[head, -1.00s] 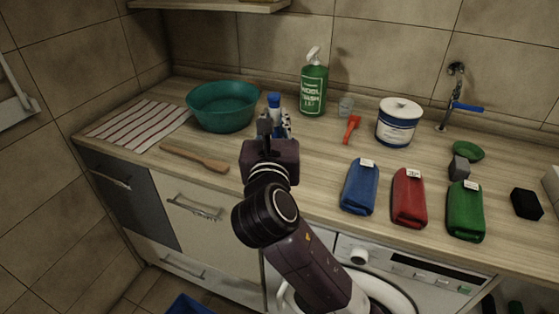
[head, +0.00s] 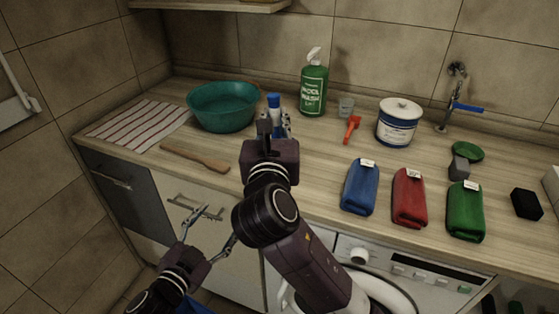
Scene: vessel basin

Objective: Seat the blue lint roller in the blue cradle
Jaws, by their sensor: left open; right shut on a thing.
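A blue upright piece with a white band, likely the blue lint roller (head: 274,101), shows at the fingertips of my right gripper (head: 275,124). The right gripper is shut on it over the back of the counter; the wrist hides its lower part. I cannot tell whether it touches the counter. I cannot make out a blue cradle; it may be hidden behind the gripper. My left gripper (head: 221,224) is open and empty, low in front of the cabinet doors, well apart from the roller.
A teal basin (head: 222,106) stands left of the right gripper, with a striped cloth (head: 138,125) and wooden spatula (head: 194,157) nearby. Blue (head: 360,188), red (head: 409,198) and green (head: 465,211) folded cloths lie in front.

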